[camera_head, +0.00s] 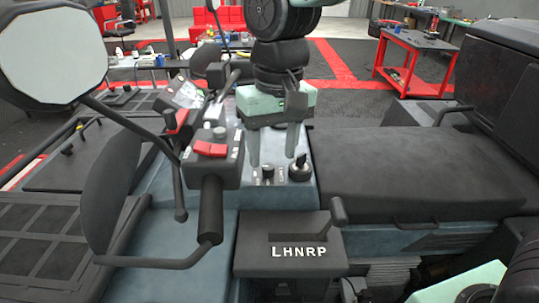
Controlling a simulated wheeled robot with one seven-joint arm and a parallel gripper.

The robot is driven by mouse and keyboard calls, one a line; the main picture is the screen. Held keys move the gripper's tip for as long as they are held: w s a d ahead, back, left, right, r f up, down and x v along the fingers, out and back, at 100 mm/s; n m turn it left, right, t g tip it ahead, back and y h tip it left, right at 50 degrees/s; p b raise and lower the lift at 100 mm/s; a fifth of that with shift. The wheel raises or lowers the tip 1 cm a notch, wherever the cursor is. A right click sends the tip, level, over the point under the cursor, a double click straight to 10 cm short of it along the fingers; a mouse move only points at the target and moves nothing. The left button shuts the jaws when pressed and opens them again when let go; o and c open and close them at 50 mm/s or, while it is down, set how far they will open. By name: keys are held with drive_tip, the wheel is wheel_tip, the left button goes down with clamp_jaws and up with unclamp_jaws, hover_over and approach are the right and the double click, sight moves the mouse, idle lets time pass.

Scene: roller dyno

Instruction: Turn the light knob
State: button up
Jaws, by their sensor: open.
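My gripper (273,155) points down over the blue-grey console panel (281,196). Two black knobs sit on the panel just below the fingertips: a smaller knob (267,173) at the left and a larger round knob (300,169) at the right. The marks beside them are too small to read, so I cannot tell which is the light knob. The right finger is close to the larger knob in the picture; I cannot tell whether it touches.
A handlebar with a switch box and red buttons (210,148) stands left of the panel, with a mirror (52,55) further left. A black seat (391,175) is at the right. A shifter box (290,262) marked LHNRP with a lever (338,211) is in front.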

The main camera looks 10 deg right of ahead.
drive_tip(key=w+d+r+m, duration=0.1)
drive_tip(key=w+r+m, duration=0.1)
drive_tip(key=w+r, duration=0.3)
drive_tip(key=m+p, duration=0.1)
hover_over(268, 167)
drive_tip(key=shift+h, duration=0.3)
wheel_tip(268, 167, down, 17)
drive_tip(key=p, duration=0.3)
drive_tip(key=shift+f, duration=0.2)
drive_tip(key=shift+c, duration=0.3)
drive_tip(key=c, duration=0.9)
